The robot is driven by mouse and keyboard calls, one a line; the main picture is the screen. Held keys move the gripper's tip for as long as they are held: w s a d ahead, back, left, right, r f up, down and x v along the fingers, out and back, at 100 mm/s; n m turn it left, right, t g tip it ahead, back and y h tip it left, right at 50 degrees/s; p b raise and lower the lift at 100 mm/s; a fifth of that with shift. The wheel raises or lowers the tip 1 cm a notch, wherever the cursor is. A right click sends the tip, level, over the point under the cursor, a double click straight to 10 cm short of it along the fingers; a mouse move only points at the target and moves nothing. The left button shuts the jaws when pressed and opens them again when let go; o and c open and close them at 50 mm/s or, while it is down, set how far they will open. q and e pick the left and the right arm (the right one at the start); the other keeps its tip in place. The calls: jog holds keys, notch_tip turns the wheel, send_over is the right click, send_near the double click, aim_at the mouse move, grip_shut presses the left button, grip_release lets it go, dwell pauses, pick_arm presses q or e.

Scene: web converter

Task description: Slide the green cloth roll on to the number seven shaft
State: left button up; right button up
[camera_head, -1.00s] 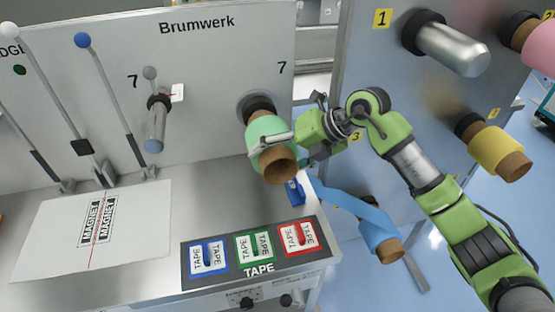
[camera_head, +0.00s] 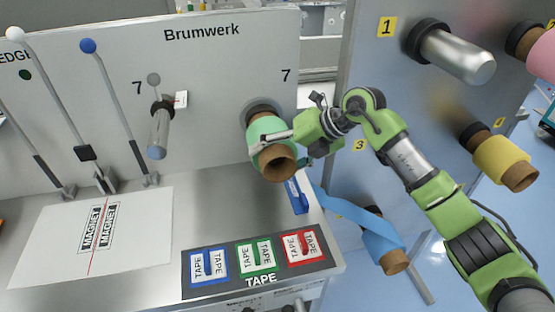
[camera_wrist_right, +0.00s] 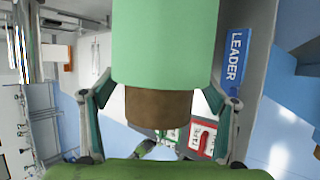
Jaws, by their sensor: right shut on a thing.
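The green cloth roll (camera_head: 259,133) with its brown core (camera_head: 277,162) sits in front of the dark hub of the right-hand number seven shaft (camera_head: 262,106). The roll's back end is close to the hub; the shaft itself is hidden by the roll. My right gripper (camera_head: 276,147) is shut on the roll from the right, one finger across its front. In the right wrist view the roll (camera_wrist_right: 165,45) fills the middle between the two fingers.
The right panel carries shaft one (camera_head: 458,54) and a yellow roll (camera_head: 503,160).

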jog(key=o, duration=1.6)
jog(key=shift+r, duration=0.1)
jog(key=shift+d, duration=0.1)
jog(key=v, duration=1.2)
